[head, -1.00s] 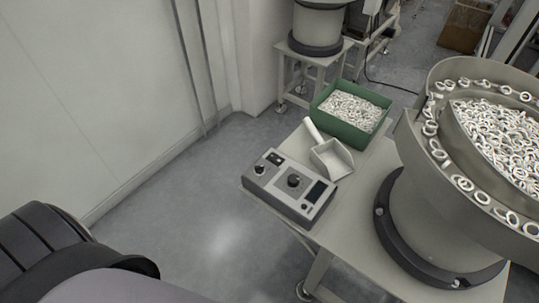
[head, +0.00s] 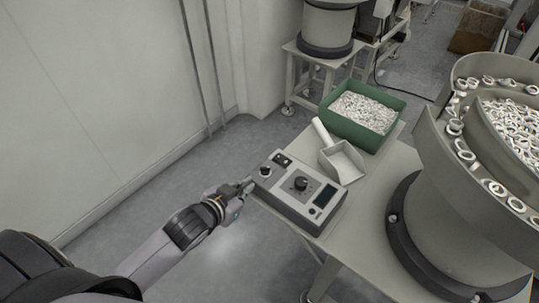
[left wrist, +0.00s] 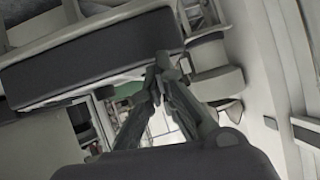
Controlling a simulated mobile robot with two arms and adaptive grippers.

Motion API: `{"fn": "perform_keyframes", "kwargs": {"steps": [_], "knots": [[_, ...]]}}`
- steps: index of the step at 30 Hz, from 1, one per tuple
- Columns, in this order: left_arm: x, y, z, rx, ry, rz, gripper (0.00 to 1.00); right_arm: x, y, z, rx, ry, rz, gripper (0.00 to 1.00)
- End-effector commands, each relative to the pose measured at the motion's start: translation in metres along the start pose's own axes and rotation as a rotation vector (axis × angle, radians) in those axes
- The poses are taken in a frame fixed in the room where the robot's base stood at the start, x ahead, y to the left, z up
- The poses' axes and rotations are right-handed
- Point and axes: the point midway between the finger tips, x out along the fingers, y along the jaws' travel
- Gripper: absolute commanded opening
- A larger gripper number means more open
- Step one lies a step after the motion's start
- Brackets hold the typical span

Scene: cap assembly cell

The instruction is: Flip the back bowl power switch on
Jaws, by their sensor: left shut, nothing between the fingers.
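A grey control box (head: 298,192) stands at the left corner of a light table, beside a bowl feeder (head: 430,215). The switch's position is too small to tell. My left gripper (head: 249,184) is shut and empty, just left of the box; I cannot tell whether it touches. In the left wrist view the fingertips (left wrist: 157,73) meet in front of a large dark-and-grey block, and no switch is recognisable.
A white scoop (head: 342,162) lies behind the box. A green bin (head: 363,120) of white rings stands farther back. Another feeder (head: 327,30) is on a stand (head: 315,66) at the back. The wall (head: 90,100) is on the left, with clear floor (head: 215,165) between.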

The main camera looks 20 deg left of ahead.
Motion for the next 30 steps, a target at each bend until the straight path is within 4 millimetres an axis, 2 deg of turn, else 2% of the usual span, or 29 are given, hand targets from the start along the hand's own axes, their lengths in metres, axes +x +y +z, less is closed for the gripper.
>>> {"fn": "perform_keyframes", "kwargs": {"steps": [1,3,6,8,22,26,30], "knots": [[0.000,-0.003,-0.024,0.024,0.080,0.017,0.00,0.002,0.000,-0.001,0.000,0.001,0.000,0.40],[-0.005,-0.001,-0.050,0.036,0.168,0.046,0.00,0.002,0.000,0.000,0.000,0.001,0.000,0.40],[-0.011,0.002,-0.075,0.045,0.251,0.080,0.00,0.003,0.000,0.000,0.000,0.001,0.000,0.40],[-0.014,0.004,-0.083,0.049,0.278,0.093,0.00,0.003,0.000,0.000,0.000,0.001,0.000,0.40],[-0.011,0.005,-0.089,0.048,0.296,0.100,0.00,0.003,0.000,0.000,0.000,0.000,0.000,0.40],[0.003,0.006,-0.095,0.048,0.297,0.099,0.00,0.001,0.000,0.000,0.000,0.000,0.000,0.40],[0.029,0.009,-0.103,0.048,0.298,0.098,0.00,-0.001,0.000,0.000,0.000,-0.001,0.000,0.40]]}}
